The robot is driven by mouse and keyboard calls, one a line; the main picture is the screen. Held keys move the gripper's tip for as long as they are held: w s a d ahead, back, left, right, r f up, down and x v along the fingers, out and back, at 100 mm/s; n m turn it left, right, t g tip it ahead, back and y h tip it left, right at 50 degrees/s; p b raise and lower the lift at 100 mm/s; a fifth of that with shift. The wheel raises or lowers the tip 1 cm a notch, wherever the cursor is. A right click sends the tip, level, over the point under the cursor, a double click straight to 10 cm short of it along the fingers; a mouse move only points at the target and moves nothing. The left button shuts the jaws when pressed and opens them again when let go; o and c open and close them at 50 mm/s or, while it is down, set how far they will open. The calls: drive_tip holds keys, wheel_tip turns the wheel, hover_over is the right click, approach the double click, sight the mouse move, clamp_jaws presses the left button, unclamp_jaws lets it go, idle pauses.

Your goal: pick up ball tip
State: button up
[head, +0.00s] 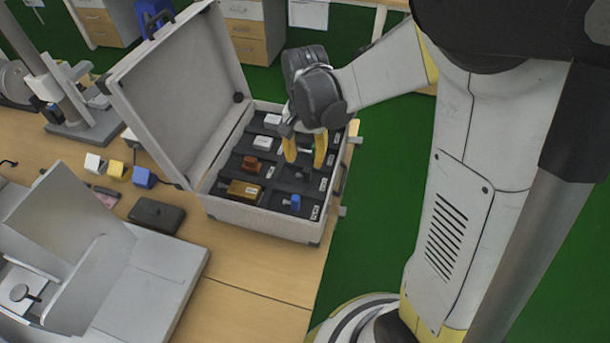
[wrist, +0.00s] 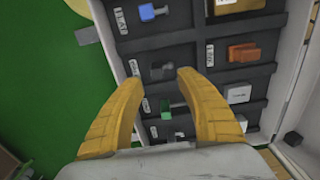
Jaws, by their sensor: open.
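An open grey case (head: 270,229) on the table holds small parts in dark compartments. My gripper (head: 305,157) is open and empty above the compartments on its right side. In the wrist view, a dark grey part (wrist: 162,71) lies between and below the spread fingers (wrist: 158,80). Beside it in the same column are a blue part (wrist: 150,12) and a green part (wrist: 166,109). The blue part also shows in the head view (head: 294,202). The labels are too small to read, so I cannot tell which part is the ball tip.
The case lid (head: 180,90) stands raised on the left. The other column holds a gold block (head: 244,190), a brown part (head: 251,163) and white parts (head: 262,142). A dark box (head: 157,215) and coloured blocks (head: 116,168) lie left of the case.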

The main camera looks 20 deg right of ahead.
sight(307, 170)
drive_tip(key=f+b, duration=0.1)
drive_tip(key=f, duration=0.1)
drive_tip(key=f+b, duration=0.2)
drive_tip(key=f, duration=0.1)
drive_tip(key=shift+s+d+f, duration=0.15)
drive_tip(key=shift+d+f, duration=0.05)
drive_tip(key=shift+f, duration=0.05)
drive_tip(key=shift+r, duration=0.1)
clamp_jaws()
